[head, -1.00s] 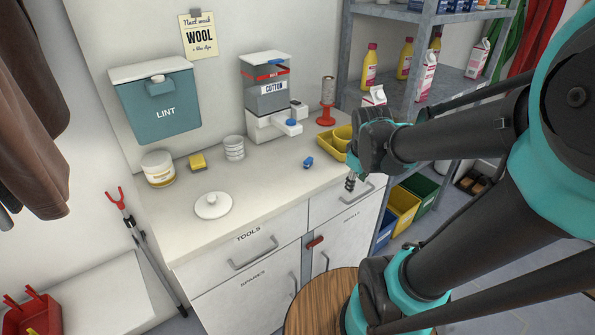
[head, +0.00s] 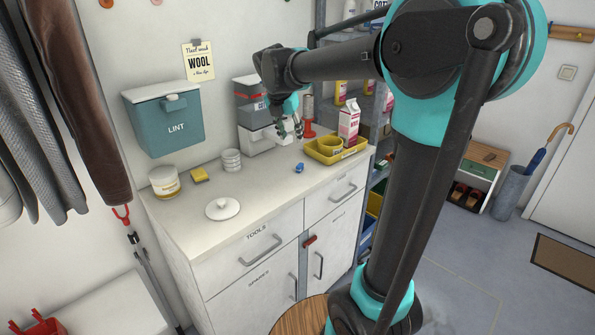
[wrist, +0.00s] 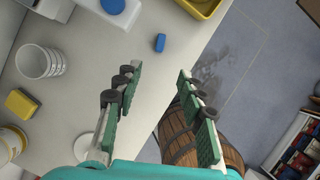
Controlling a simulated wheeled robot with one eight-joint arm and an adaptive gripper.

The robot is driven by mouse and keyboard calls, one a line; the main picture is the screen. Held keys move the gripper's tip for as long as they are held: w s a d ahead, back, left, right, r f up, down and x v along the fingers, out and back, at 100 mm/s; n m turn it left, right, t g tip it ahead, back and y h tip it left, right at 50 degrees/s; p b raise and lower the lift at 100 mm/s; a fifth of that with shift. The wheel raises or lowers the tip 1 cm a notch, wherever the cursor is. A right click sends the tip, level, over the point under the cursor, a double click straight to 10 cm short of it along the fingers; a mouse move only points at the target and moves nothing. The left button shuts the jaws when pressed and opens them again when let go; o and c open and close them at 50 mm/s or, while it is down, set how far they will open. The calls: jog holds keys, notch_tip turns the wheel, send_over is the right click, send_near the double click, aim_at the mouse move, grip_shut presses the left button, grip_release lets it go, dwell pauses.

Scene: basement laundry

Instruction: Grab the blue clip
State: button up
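The small blue clip (head: 299,168) lies on the pale counter (head: 270,190), near its front edge and left of the yellow tray. In the wrist view the clip (wrist: 160,42) lies beyond my fingertips, roughly in line with the gap between them. My gripper (head: 290,130) is above the counter, in front of the cotton dispenser, pointing downward. In the wrist view the two green-padded fingers of my gripper (wrist: 156,78) are spread apart with nothing between them. The clip is in plain sight and apart from the fingers.
A yellow tray (head: 352,153) holds a yellow cup, with a milk carton (head: 349,118) at it. The cotton dispenser (head: 252,137) stands behind, partly hidden by my arm. White cups (head: 231,160), a yellow sponge (head: 200,175) and a white lid (head: 222,208) lie to the left.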

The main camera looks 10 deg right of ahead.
send_over(300, 164)
jog(key=s+a, duration=0.2)
jog(key=s, duration=0.1)
notch_tip(300, 164, down, 9)
jog(key=shift+f, duration=0.15)
jog(key=shift+w+d+x, duration=0.1)
jog(key=shift+x, duration=1.3)
jog(key=shift+w+d+x, duration=0.15)
jog(key=shift+x, duration=1.25)
jog(key=shift+c, duration=0.5)
jog(key=c, duration=0.7)
